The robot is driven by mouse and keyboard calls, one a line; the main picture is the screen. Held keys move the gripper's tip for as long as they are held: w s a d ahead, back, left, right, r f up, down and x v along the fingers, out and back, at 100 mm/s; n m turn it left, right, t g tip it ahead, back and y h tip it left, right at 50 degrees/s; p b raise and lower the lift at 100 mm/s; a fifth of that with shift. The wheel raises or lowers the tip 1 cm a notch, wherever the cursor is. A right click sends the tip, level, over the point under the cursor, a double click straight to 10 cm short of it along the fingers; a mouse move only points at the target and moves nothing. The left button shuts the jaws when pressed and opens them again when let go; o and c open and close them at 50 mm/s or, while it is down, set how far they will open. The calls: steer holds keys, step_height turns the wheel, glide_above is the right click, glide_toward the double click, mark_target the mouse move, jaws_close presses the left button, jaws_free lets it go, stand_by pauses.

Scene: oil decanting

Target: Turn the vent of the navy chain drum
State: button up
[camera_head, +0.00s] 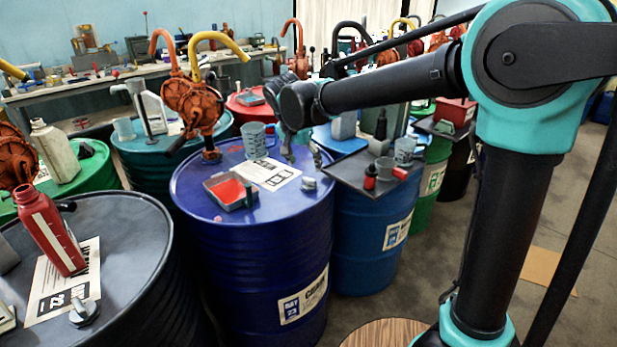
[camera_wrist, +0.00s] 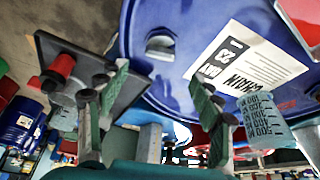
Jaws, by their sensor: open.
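The navy chain drum (camera_head: 245,232) stands in the middle of the head view with a white label on its side. Its grey vent (camera_head: 309,184) is a small knob on the lid near the right rim. In the wrist view the vent (camera_wrist: 160,46) shows beside the printed chain sheet (camera_wrist: 245,62). My gripper (camera_head: 302,153) is open and empty above the drum's right part, a little behind the vent in the head view. In the wrist view my gripper (camera_wrist: 157,80) has its fingers spread, with the vent beyond the gap between them. Nothing touches the vent.
On the same lid are a red-lined tray (camera_head: 232,192), a measuring cup (camera_head: 254,140) and an orange pump (camera_head: 193,105). A dark tray (camera_head: 350,178) with a red-capped bottle, mug and cup sits on the blue drum to the right. A black-topped drum (camera_head: 135,235) stands front left.

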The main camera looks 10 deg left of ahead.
mark_target(309, 178)
steer(key=x, duration=0.7)
steer(key=shift+w+f, duration=0.2)
steer(key=shift+f, duration=0.1)
steer(key=c, duration=1.2)
